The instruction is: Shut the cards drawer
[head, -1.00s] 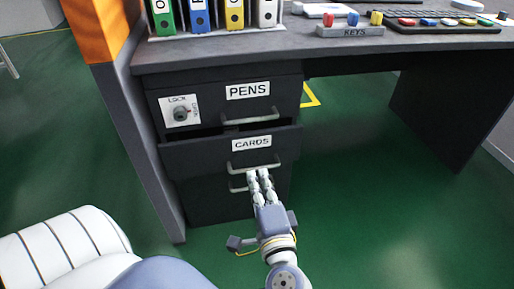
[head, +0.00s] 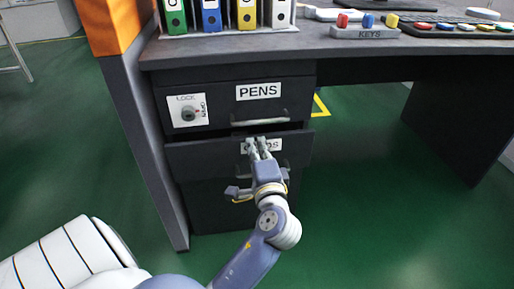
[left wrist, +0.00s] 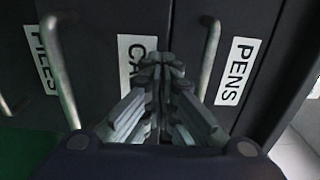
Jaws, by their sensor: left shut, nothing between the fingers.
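The cards drawer (head: 205,155) is the dark middle drawer of the desk pedestal. It stands slightly out, with a narrow dark gap above its front. Its white CARDS label (left wrist: 126,70) is partly hidden by my fingers. My left gripper (head: 257,143) is shut and empty, its fingertips in front of the label, at or close to the drawer face; I cannot tell whether they touch. It also shows in the left wrist view (left wrist: 160,62). The cards handle (left wrist: 62,75) lies left of the fingers there. My right gripper is not in view.
The pens drawer (head: 220,98) above has a handle and a lock panel (head: 187,111). An orange and grey post (head: 140,140) stands left of the pedestal. The space under the desk is open.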

